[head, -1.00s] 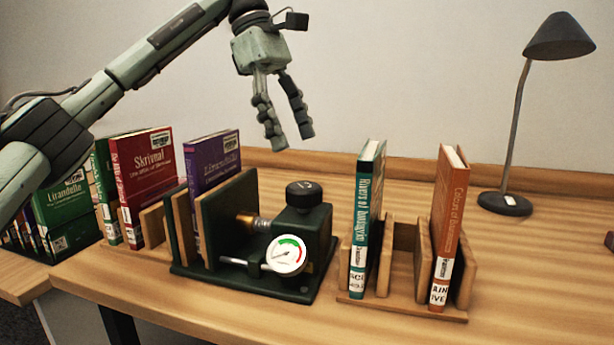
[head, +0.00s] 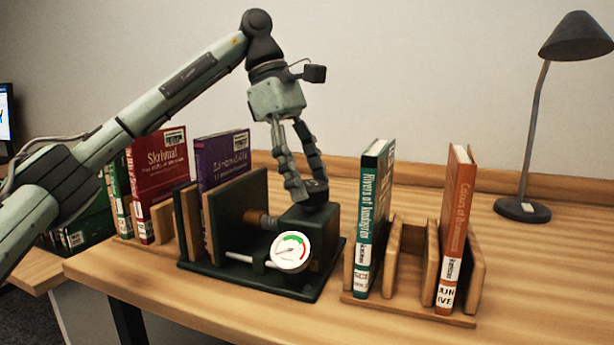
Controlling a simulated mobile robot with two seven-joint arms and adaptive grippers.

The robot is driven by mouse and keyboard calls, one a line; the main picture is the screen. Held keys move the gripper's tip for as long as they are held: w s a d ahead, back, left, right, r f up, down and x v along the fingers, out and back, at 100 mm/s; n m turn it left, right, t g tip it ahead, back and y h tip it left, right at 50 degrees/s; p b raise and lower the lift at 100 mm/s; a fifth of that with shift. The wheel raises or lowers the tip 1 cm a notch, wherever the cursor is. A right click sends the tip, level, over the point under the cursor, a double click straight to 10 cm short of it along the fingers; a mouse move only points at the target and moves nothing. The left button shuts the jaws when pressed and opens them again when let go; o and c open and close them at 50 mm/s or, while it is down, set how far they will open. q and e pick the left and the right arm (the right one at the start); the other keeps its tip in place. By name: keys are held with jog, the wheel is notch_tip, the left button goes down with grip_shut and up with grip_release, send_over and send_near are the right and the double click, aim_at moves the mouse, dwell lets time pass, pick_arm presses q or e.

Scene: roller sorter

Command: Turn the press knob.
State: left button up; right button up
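The press (head: 322,236) is a dark green block on a flat base, on the wooden desk. Its black knob (head: 318,193) sits on top, partly hidden by my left gripper (head: 307,193). The gripper points down from above, with its fingertips at the knob, one at its left side. I cannot tell whether they grip it or only stand around it. A round dial (head: 290,252) with green and red arcs is on the press front; its needle points to the lower left. My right gripper is not in view.
A wooden rack (head: 408,306) right of the press holds a teal book (head: 371,215) and an orange book (head: 456,230). Red (head: 160,180) and purple (head: 224,158) books stand on the left. A lamp (head: 522,208) is at the back right. The desk's front right is clear.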

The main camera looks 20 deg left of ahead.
pick_arm(q)
jog(key=c, duration=0.8)
jog(key=n+t, duration=0.1)
jog(key=n, duration=0.2)
jog(key=shift+s+n, duration=0.1)
jog(key=shift+n, duration=0.2)
jog(key=shift+n+t, duration=0.9)
jog(key=shift+n, duration=1)
jog(key=shift+s+y, duration=0.1)
jog(key=shift+y, duration=0.3)
jog(key=o, duration=1.1)
jog(key=shift+o, duration=0.2)
